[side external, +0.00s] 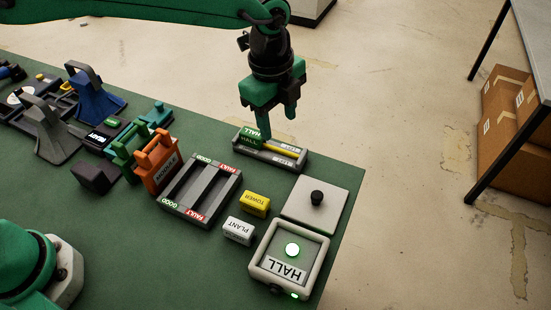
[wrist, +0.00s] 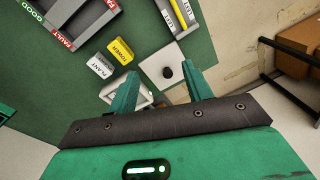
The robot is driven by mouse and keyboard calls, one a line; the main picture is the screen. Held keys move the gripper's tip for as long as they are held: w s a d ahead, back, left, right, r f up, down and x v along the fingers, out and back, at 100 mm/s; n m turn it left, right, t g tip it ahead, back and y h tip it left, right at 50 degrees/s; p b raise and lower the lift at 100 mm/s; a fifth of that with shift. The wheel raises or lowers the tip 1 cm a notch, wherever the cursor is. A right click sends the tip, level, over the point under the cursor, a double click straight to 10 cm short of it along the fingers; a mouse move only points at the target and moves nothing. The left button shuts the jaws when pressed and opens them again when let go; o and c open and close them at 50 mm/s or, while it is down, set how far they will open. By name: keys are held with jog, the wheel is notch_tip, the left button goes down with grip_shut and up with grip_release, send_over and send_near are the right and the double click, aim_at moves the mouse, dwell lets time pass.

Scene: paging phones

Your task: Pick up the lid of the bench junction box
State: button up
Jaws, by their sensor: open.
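The lid (side external: 335,208) is a flat light-grey square plate with a black knob (side external: 317,198). It lies on the green bench near the right edge. The junction box (side external: 255,266), a pale square frame with a HALL label and a lit green light, sits just in front of it. My gripper (side external: 280,122) is open and empty, above the back of the bench, beyond the lid and higher than it. In the wrist view the lid (wrist: 151,60) and its knob (wrist: 167,72) show between and beyond my fingers (wrist: 160,78). My left finger partly hides the box there.
A grey tray (side external: 290,165) with a green HALL block (side external: 250,139) stands below my gripper. Yellow TOWER (side external: 255,204) and white PLANT (side external: 238,231) blocks lie left of the lid. A GOOD/FAULT rack (side external: 200,190) stands further left. The bench's right edge is close to the lid.

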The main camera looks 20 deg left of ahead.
aim_at(317, 194)
jog(key=d+f+m, duration=0.1)
jog(key=d+f, duration=0.1)
jog(key=d, duration=0.1)
jog(key=s+d+f+m, duration=0.1)
jog(key=d+f+m, duration=0.1)
jog(key=d+f, duration=0.1)
jog(key=s+d+f+m+g, duration=0.1)
jog(key=d+f+m, duration=0.1)
jog(key=d+f, duration=0.1)
jog(key=shift+d+f+y, duration=0.2)
jog(key=shift+d+y, duration=0.2)
jog(key=shift+d, duration=0.1)
jog(key=shift+w+f, duration=0.1)
jog(key=shift+f, duration=1.2)
jog(key=shift+f, duration=2.6)
grip_shut()
jog(key=shift+r, duration=0.1)
